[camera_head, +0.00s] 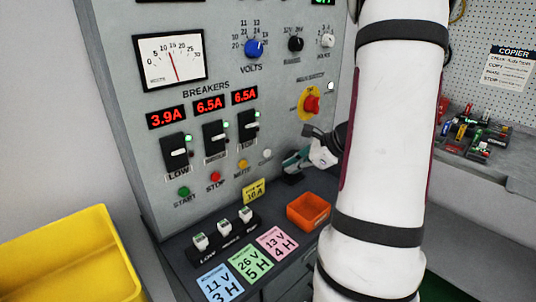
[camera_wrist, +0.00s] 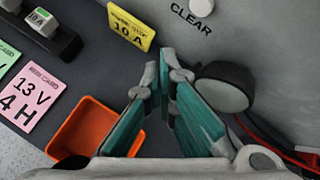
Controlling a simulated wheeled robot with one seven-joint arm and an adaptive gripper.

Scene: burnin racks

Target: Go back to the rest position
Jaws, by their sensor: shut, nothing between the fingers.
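My gripper (camera_head: 296,161) is in front of the grey control panel (camera_head: 218,52), near its lower right, above the orange bin. In the wrist view, my gripper (camera_wrist: 164,75) has its teal-padded fingers brought together at the tips with nothing between them. A black round part (camera_wrist: 226,86) of the panel is close to the right finger. Whether the fingers touch it I cannot tell. My white arm covers the panel's right edge in the head view.
An orange bin (camera_head: 327,210), coloured cards (camera_head: 277,243) and a black strip with white-topped breakers (camera_head: 223,239) lie on the dark bench. A yellow 10 A card (camera_head: 254,190) stands by the panel. A yellow bin (camera_head: 70,262) is at left, a cluttered shelf (camera_head: 520,185) at right.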

